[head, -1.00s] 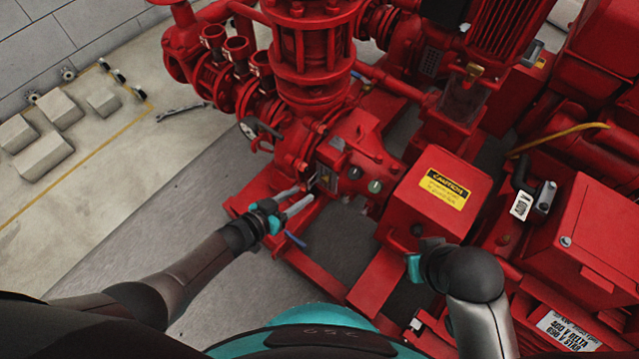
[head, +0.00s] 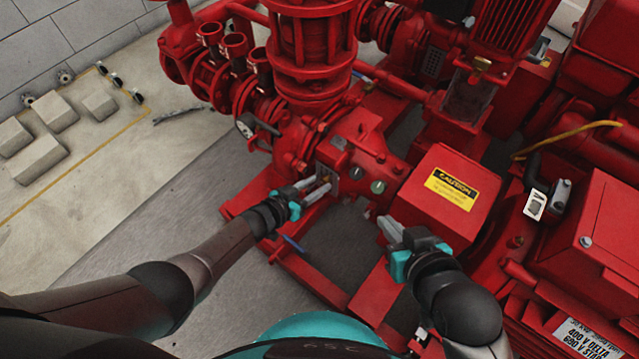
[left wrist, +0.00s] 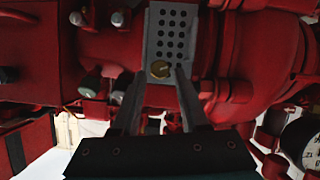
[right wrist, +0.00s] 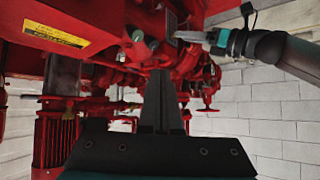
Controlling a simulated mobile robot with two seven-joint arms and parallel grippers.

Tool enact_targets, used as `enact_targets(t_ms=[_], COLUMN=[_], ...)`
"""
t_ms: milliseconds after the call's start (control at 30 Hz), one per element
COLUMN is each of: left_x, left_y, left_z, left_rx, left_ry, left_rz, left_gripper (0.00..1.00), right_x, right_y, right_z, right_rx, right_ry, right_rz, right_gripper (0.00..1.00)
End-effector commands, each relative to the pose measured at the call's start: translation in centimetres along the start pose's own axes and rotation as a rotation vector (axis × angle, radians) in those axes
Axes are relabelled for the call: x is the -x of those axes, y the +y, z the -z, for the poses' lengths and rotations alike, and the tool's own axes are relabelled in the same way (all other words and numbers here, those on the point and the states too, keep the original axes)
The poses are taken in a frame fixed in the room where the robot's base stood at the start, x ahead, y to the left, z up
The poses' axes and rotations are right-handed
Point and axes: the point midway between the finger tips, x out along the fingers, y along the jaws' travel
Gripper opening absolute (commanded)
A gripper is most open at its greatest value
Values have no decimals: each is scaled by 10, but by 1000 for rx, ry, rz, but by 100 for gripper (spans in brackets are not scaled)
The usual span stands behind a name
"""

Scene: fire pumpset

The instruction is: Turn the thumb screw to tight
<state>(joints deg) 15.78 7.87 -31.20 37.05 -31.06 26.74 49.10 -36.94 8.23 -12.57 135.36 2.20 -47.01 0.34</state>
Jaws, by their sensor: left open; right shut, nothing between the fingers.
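The thumb screw (left wrist: 160,69) is a small round brass knob at the lower end of a grey perforated plate (left wrist: 171,30) on the red pump body. My left gripper (left wrist: 159,73) is open, with one finger on each side of the knob; whether they touch it I cannot tell. In the head view my left gripper (head: 327,183) reaches the plate from the lower left. My right gripper (head: 385,222) is shut and empty, left of the red caution box. Its closed fingers also show in the right wrist view (right wrist: 159,75), apart from the plate.
The red caution box (head: 436,200) stands close to my right gripper. Round plugs (head: 378,187) sit beside the plate. A blue-handled lever (head: 293,243) is below my left gripper. Red pump pipes (head: 315,50) rise behind. Open floor (head: 130,215) lies to the left.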

Motion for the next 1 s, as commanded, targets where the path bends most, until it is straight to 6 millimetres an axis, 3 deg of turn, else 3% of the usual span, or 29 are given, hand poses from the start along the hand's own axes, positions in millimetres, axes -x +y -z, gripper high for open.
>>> enact_targets(t_ms=[400, 833, 1000], left_x=[-16, -18, -18], left_y=[0, 0, 0], left_z=[0, 0, 0], left_rx=[-2, -1, -1], left_ry=[1, 0, 0], left_rz=[-1, 0, 0], left_gripper=[44, 44, 27], right_x=[-8, -8, -8], right_y=[-19, -22, -22], right_z=[11, 14, 14], right_rx=[-18, -22, -21], right_ry=[188, 218, 218], right_rz=[52, 59, 59], right_gripper=[0, 0, 0])
